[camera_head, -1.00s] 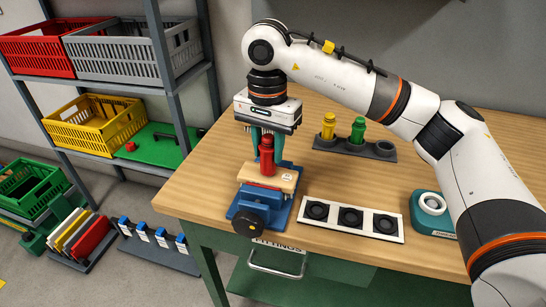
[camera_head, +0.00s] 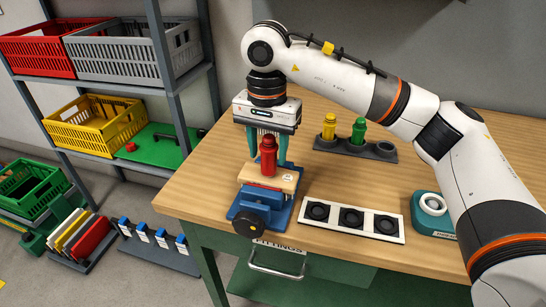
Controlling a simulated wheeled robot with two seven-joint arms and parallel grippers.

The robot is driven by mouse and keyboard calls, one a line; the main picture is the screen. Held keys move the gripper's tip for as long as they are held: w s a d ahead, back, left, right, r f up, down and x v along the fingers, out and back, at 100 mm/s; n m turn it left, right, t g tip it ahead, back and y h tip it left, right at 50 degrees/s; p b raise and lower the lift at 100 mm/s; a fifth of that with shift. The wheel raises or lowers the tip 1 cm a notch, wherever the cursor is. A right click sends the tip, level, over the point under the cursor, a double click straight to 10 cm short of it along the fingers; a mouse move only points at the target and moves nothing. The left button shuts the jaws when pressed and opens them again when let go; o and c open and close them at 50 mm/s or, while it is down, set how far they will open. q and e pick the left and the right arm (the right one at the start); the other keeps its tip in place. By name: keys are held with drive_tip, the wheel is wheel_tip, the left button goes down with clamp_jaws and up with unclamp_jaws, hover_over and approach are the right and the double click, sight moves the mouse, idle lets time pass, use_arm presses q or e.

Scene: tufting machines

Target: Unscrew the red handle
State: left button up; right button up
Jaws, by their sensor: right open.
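The red handle (camera_head: 268,157) stands upright on a wooden block clamped in a blue vise (camera_head: 262,200) at the table's front left. My right gripper (camera_head: 268,150) points down from above. Its teal fingers are open, one on each side behind the handle, with visible gaps. The handle hides part of the space between the fingertips. My left gripper is not in view.
A dark rack (camera_head: 355,146) holds a yellow and a green handle, with an empty spot at its right. A white panel with black round sockets (camera_head: 350,217) and a teal dispenser (camera_head: 431,213) lie on the wooden table (camera_head: 360,185). A shelf with baskets (camera_head: 95,125) stands left.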

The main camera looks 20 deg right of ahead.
drive_tip(key=m, duration=0.4)
drive_tip(key=shift+f, duration=0.4)
drive_tip(key=m, duration=0.3)
drive_tip(key=shift+m, duration=0.4)
drive_tip(key=m, duration=0.8)
drive_tip(key=shift+m, duration=0.4)
drive_tip(key=shift+d, duration=0.1)
